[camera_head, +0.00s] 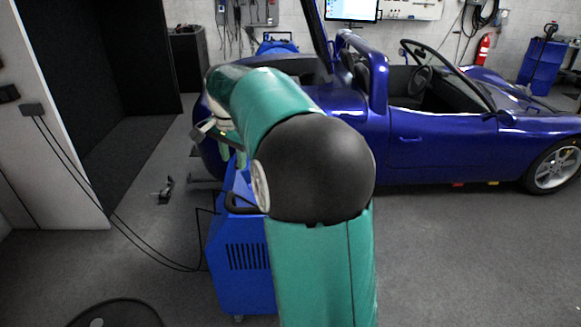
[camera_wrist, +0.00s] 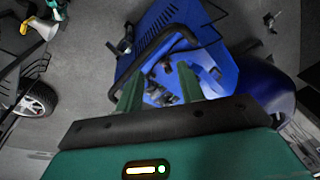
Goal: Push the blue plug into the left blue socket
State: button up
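The blue wheeled unit (camera_head: 242,262) stands left of centre in the head view, partly behind my arm. In the wrist view, its blue top (camera_wrist: 220,68) lies beyond my gripper (camera_wrist: 160,88). The two green fingers are spread apart, pointing at a recessed panel of the unit. Small dark fittings (camera_wrist: 165,66) show in the gap between the fingers, and I see nothing clearly gripped. The blue plug and the left blue socket cannot be told apart at this size. In the head view my arm hides most of the gripper and the unit's top.
A black bar handle (camera_wrist: 180,37) crosses the unit near the fingers. A blue open car (camera_head: 440,145) stands behind and to the right. Black cables (camera_head: 120,222) run from a wall box (camera_head: 32,109) to the unit. Grey floor is clear at the front right.

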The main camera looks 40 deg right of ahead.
jog(key=d+f+m, duration=0.3)
jog(key=d+f, duration=0.2)
jog(key=d, duration=0.3)
jog(key=w+d+f+m+g+y, duration=0.1)
jog(key=d+f+m, duration=0.3)
jog(key=d, duration=0.5)
jog(key=w+d+f+m, duration=0.1)
jog(key=d+f+m, duration=0.3)
jog(key=d+f, duration=0.4)
jog(key=shift+w+d+f+g+y, duration=0.25)
jog(key=shift+d+g+y, duration=0.05)
jog(key=shift+d, duration=0.05)
jog(key=shift+d+f, duration=0.1)
jog(key=shift+f, duration=0.35)
jog(key=shift+w+a+f, duration=0.1)
jog(key=shift+f, duration=1.95)
jog(key=shift+a+f, duration=0.1)
jog(key=shift+f, duration=1.95)
grip_shut()
jog(key=shift+r, duration=2.15)
